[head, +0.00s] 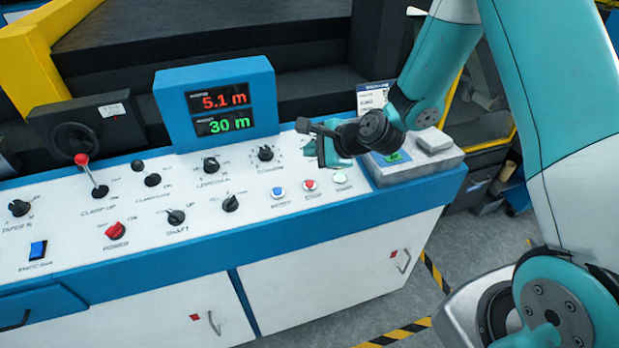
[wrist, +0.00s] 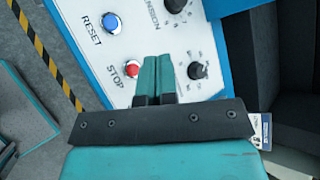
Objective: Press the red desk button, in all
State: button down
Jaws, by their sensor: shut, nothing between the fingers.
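The red desk button (head: 310,186) sits on the white sloping panel between a blue and a pale green button. In the wrist view the red button (wrist: 132,69) is labelled STOP and shows just left of my fingertips. My gripper (head: 322,152) is shut and empty, with its teal fingers side by side in the wrist view (wrist: 156,72). In the head view it hangs above the panel, a little beyond the button. I see a gap in the picture between fingertips and button; whether they touch in depth is unclear, but they look apart.
A blue button (head: 278,192) labelled RESET and a green button (head: 340,178) flank the red one. Black knobs (head: 265,153) stand near. A blue display box (head: 215,102) reads 5.1 m and 30 m. A red rotary knob (head: 115,230) and red-tipped lever (head: 82,160) are left. A grey block (head: 434,139) is right.

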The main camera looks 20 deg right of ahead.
aim_at(311, 187)
jog(key=f+b, duration=0.2)
jog(key=f, duration=0.1)
jog(key=w+f+b, duration=0.1)
jog(key=f+b, duration=0.1)
jog(key=f, duration=0.1)
jog(key=f+b, duration=0.2)
jog(key=b, duration=0.1)
jog(key=shift+w+f, duration=0.25)
jog(key=shift+f, duration=0.15)
dwell(1.9)
jog(key=shift+f, duration=0.35)
jog(key=shift+w+f+b, duration=0.1)
jog(key=shift+f+b, duration=0.3)
dwell(0.5)
jog(key=shift+r, duration=0.1)
jog(key=shift+r+p, duration=0.7)
jog(key=shift+r, duration=0.05)
